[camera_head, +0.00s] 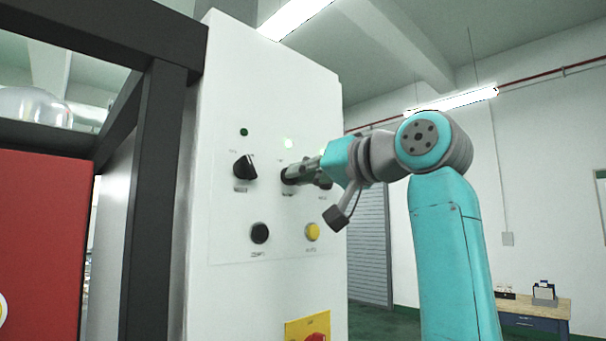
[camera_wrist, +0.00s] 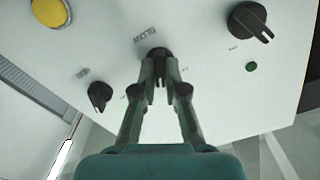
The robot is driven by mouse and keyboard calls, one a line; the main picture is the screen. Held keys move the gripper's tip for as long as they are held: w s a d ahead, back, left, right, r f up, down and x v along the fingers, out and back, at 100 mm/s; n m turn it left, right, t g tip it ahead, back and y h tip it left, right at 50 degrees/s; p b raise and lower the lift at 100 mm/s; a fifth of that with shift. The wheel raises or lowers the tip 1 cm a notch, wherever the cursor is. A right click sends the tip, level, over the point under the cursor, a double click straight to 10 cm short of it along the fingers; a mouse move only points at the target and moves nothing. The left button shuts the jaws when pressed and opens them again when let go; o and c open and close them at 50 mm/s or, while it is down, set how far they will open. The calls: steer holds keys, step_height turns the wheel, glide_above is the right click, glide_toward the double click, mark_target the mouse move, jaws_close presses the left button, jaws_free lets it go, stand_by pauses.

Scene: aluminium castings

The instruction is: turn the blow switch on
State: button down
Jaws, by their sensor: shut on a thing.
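The blow switch (camera_wrist: 157,52) is a black rotary knob on the white control panel (camera_wrist: 200,75), with the word BLOW printed beside it in the wrist view. My gripper (camera_wrist: 158,72) is shut on this knob, one finger on each side. In the head view my gripper (camera_head: 294,174) reaches in from the right at the middle switch of the upper row and hides most of it. The knob's exact pointer angle is hard to read behind the fingers.
Another black knob (camera_head: 244,167) is to the left, under a dark green lamp (camera_head: 244,132). A third knob (camera_wrist: 99,96) is close on the other side. Below are a black button (camera_head: 260,233), a yellow button (camera_head: 312,232) and a red switch on a yellow plate (camera_head: 308,328).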

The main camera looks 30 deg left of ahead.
steer(key=shift+m, duration=0.4)
steer(key=c, duration=1.2)
jaws_free()
steer(key=v, duration=1.2)
